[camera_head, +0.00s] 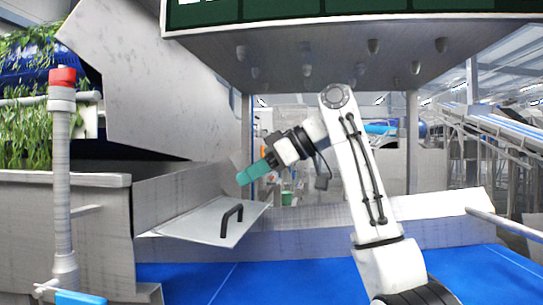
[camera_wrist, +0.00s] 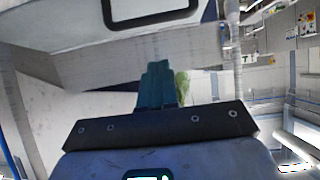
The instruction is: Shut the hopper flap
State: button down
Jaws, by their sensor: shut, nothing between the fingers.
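The hopper flap (camera_head: 195,222) is a pale metal plate with a black bar handle (camera_head: 231,219). In the head view it sticks out, sloping, from the hopper (camera_head: 165,200) at lower left, and it looks open. My gripper (camera_head: 243,179) has teal fingers, shut and empty, above the flap and handle in the picture. In the wrist view the fingers (camera_wrist: 158,75) point towards a pale panel with the black handle (camera_wrist: 150,22) at the top edge, cut off by the frame. I see a gap between fingers and handle.
A post with a red cap (camera_head: 62,78) stands at the left, before leafy greens in blue crates (camera_head: 25,82). A dark-faced overhead housing (camera_head: 330,45) hangs above my arm. A blue belt (camera_head: 300,280) runs below. A slanted conveyor (camera_head: 500,128) is at far right.

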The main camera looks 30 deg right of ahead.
jog(key=p, duration=0.1)
send_over(245, 232)
jog(key=shift+f, duration=2.05)
